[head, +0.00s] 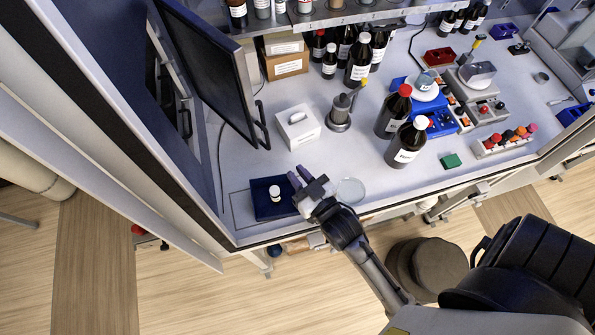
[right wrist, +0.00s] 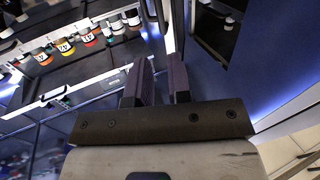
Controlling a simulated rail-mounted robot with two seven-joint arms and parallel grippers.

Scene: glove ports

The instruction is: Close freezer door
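The freezer door (head: 208,72) is a dark panel with a pale edge, standing open at the upper left of the head view. Its dark bar handle (head: 262,126) is on the lower right of the door. The freezer opening (head: 172,75) with shelves shows to the left of the door. My right gripper (head: 299,178) has purple fingers, is open and empty, and is below and right of the handle, apart from it. The right wrist view shows a gap between its fingers (right wrist: 160,82); pale and dark upright edges lie beyond them, and I cannot tell which part they belong to.
A blue mat (head: 262,208) with a small white-capped vial (head: 275,192) lies beside the gripper. A white box (head: 297,130) and metal stand (head: 339,117) are near the handle. Brown bottles (head: 407,146) and a clear dish (head: 350,190) stand to the right.

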